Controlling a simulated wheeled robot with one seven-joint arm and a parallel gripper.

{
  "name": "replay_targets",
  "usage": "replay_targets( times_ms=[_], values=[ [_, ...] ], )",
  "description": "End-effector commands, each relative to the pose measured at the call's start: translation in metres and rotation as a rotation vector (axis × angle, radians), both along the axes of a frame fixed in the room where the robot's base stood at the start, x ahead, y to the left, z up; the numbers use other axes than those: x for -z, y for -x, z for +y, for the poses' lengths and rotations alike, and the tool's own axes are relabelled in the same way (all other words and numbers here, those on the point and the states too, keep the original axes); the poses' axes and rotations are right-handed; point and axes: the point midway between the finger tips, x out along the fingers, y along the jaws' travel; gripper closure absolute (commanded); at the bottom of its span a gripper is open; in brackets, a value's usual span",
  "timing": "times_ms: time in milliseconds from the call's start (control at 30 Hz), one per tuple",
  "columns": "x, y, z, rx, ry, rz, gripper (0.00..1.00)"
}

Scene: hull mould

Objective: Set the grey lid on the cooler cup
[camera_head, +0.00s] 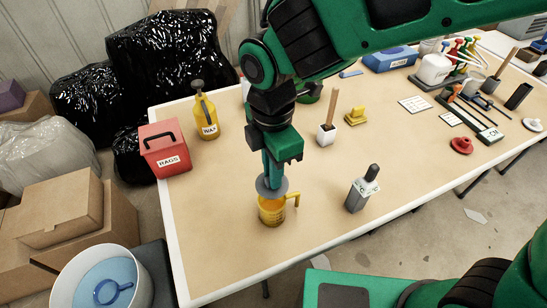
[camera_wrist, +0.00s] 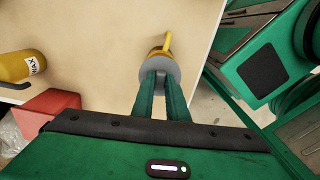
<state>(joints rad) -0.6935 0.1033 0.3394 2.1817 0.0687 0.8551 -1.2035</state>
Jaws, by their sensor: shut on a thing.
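My gripper (camera_head: 272,176) points down and is shut on the grey lid (camera_head: 265,189), a round disc. The yellow cup (camera_head: 271,211) with a side handle stands upright on the table directly below it. In the wrist view my gripper's fingers (camera_wrist: 160,82) pinch the lid (camera_wrist: 172,68), which covers most of the yellow cup (camera_wrist: 155,50). The lid is over the cup's mouth. I cannot tell whether it touches the rim. No marking shows that tells me whether this is the cooler cup.
A grey bottle (camera_head: 359,190) stands to the right. A red RAGS box (camera_head: 165,150) and a yellow WAX bottle (camera_head: 206,118) stand at the left. A white pot with a wooden handle (camera_head: 327,133) and a yellow block (camera_head: 355,115) are behind. Table around the cup is clear.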

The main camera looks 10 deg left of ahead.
Motion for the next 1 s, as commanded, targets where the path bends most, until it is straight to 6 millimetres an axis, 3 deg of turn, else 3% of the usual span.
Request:
replay_targets(
  times_ms=[500, 1000],
  values=[
    [0.038, 0.002, 0.002, -0.005, 0.003, 0.002, 1.0],
    [0.048, 0.002, 0.002, -0.005, 0.001, 0.001, 1.0]
  ],
)
